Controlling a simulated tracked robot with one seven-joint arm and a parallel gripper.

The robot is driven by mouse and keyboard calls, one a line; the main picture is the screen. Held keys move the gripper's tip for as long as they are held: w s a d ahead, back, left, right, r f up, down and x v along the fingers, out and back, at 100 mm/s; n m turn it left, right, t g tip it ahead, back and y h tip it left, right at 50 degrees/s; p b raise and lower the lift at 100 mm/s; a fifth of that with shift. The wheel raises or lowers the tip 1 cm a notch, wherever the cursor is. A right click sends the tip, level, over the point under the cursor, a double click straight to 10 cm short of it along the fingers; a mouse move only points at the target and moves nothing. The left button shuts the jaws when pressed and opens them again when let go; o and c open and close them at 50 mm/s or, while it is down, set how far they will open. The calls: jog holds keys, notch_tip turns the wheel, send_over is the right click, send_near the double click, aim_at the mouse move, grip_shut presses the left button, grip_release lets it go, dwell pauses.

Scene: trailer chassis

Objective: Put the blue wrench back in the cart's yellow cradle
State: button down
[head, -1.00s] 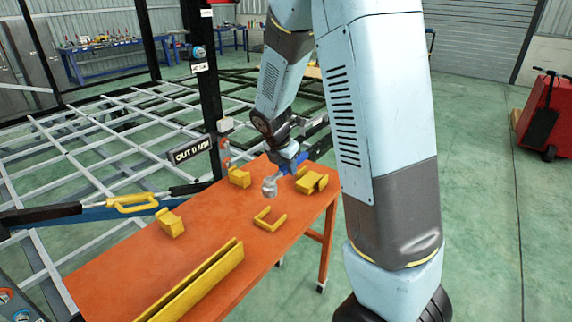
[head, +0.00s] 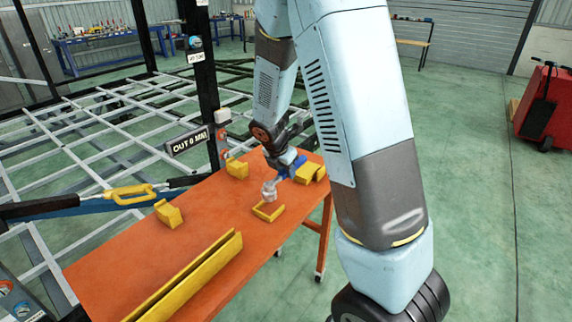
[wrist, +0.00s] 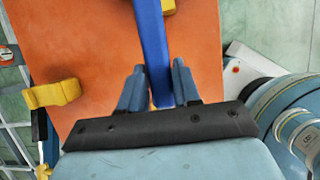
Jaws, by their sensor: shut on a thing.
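The wrench has a blue handle (head: 286,174) and a grey head (head: 269,190). My gripper (wrist: 157,78) is shut on the blue handle, with one finger on each side of it. The handle runs up out of the wrist view. In the head view the wrench is over the orange cart top (head: 215,210), its grey head by a yellow U-shaped holder (head: 268,212). I cannot tell whether the head touches the holder. A yellow block (head: 308,173) is just right of the handle, partly hidden. The wrist view shows a bit of yellow (wrist: 168,6) beside the handle.
Two yellow blocks (head: 237,168) (head: 168,213) stand on the cart's far side. A long yellow rail (head: 190,275) lies along its near side. A red cabinet (head: 545,102) stands far right.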

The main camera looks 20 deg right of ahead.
jog(key=shift+f, duration=2.4)
jog(key=shift+c, duration=1.2)
grip_release()
jog(key=shift+r, duration=4)
jog(key=shift+s+r, duration=0.1)
